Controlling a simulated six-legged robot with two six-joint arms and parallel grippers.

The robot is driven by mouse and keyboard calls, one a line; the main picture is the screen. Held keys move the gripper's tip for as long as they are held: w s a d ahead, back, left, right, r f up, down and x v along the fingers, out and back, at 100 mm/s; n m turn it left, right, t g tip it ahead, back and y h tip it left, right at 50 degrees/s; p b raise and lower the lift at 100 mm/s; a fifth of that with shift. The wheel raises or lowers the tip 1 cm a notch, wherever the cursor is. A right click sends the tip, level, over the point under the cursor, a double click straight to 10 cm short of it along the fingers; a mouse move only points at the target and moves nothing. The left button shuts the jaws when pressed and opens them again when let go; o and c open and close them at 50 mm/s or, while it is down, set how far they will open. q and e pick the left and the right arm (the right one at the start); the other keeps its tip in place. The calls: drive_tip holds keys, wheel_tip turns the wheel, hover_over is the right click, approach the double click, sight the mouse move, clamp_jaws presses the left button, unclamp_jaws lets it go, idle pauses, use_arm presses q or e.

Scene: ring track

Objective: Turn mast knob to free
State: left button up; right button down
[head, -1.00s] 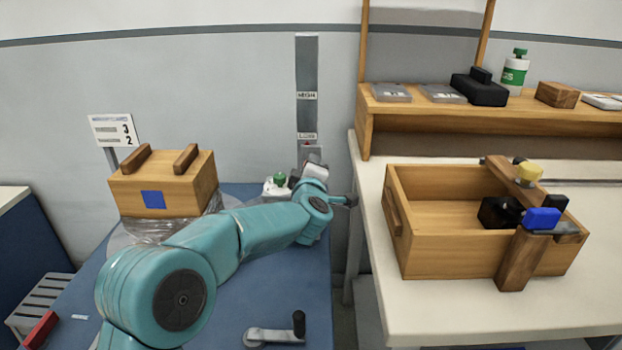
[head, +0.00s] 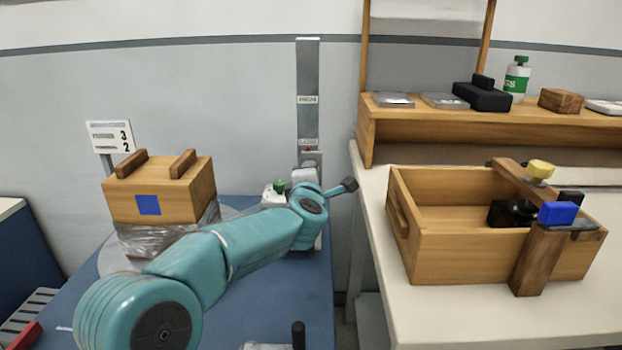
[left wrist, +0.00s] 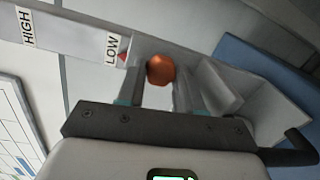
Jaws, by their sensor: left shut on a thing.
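The grey mast (head: 308,80) stands upright against the wall beyond the blue platform, with a HIGH label and a lower label that reads LOW in the left wrist view. The mast also shows in the left wrist view (left wrist: 75,40), tilted. The mast knob (left wrist: 160,70) is a round copper-orange ball near the LOW label and a red mark. My left gripper (left wrist: 156,88) is shut on the knob, one finger on each side. In the head view my wrist hides the knob and fingertips.
A wooden crate (head: 470,255) stands on the white table at right.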

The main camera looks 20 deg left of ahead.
idle(0.3)
use_arm(q)
drive_tip(key=o, duration=1)
drive_tip(key=shift+o, duration=0.2)
drive_tip(key=v, duration=1.6)
drive_tip(key=shift+s, duration=0.2)
drive_tip(key=shift+s, duration=0.1)
